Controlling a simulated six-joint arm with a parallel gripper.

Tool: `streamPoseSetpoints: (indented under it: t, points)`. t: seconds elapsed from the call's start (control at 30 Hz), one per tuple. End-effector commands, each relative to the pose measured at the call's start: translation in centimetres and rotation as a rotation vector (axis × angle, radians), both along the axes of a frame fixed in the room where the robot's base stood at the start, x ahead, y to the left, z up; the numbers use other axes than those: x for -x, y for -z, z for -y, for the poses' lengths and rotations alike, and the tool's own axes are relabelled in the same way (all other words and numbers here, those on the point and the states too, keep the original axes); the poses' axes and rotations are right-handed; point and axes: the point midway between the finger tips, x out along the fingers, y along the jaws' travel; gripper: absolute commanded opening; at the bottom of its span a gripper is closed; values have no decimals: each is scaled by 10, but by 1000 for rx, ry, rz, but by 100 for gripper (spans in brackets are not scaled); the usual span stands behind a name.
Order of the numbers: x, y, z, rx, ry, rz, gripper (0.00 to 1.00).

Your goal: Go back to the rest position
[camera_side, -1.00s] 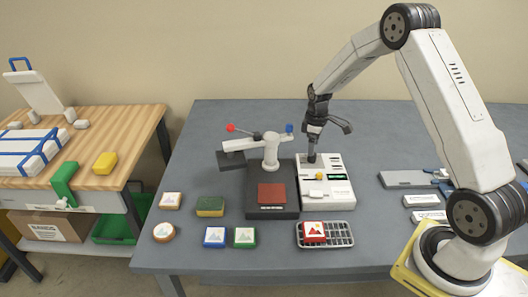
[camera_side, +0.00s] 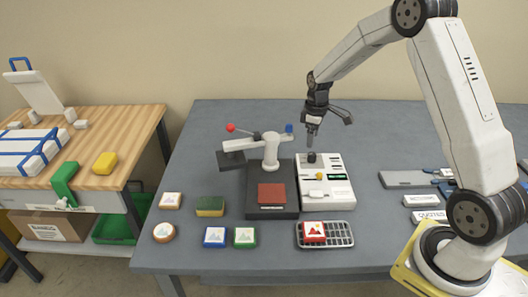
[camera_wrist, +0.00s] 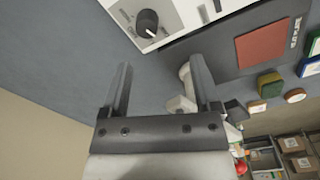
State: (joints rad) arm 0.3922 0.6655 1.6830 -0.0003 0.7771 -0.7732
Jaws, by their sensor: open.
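My gripper (camera_side: 311,143) hangs from the arm above the back end of the white control box (camera_side: 341,195), just over its dark knob (camera_side: 311,157). In the wrist view my gripper (camera_wrist: 164,88) has its two fingers spread wide with nothing between them. The white box with the dark knob (camera_wrist: 146,23) shows at the top of that view, beyond the fingertips. In the side view the fingers are small, and their gap is hard to make out.
The dark press (camera_side: 255,196) with a red-tipped lever (camera_side: 230,128) stands left of the box. A wire tray (camera_side: 340,233) holding a red picture block (camera_side: 314,231) lies in front. Several picture blocks sit at left. Grey tools (camera_side: 405,179) lie right. The back of the table is clear.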

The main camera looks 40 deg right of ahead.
Motion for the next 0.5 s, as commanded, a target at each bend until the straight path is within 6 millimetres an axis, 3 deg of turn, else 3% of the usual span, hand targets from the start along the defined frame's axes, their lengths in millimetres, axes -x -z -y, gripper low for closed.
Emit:
streamPoseSetpoints:
  t: [0.27,0.5]
  points:
    - [27,-22,-60,10,88,55,80]
    - [68,-35,-115,3,189,115,80]
